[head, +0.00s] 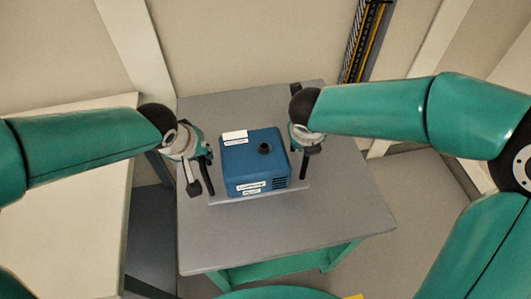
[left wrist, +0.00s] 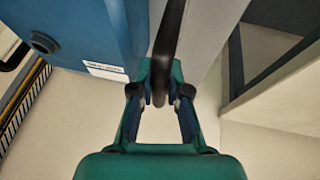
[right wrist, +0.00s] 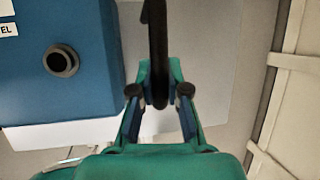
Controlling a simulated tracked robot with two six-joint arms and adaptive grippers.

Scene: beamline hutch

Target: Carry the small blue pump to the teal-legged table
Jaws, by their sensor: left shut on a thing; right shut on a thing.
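The blue pump (head: 255,165) is a box with white labels and a round dark port on top, on a pale base plate (head: 262,193). It is over the middle of the grey top of the teal-legged table (head: 335,215); I cannot tell whether the plate touches it. My left gripper (head: 204,158) is shut on a black upright handle at the pump's left side; this handle shows in the left wrist view (left wrist: 168,45). My right gripper (head: 306,146) is shut on the matching black handle (right wrist: 157,45) at the right side.
A cream-topped table (head: 85,200) stands at the left, with a gap and dark floor beside the teal-legged table. A wall with pale posts and a yellow-black cable rail (head: 367,40) rises behind. The grey top is bare in front of the pump.

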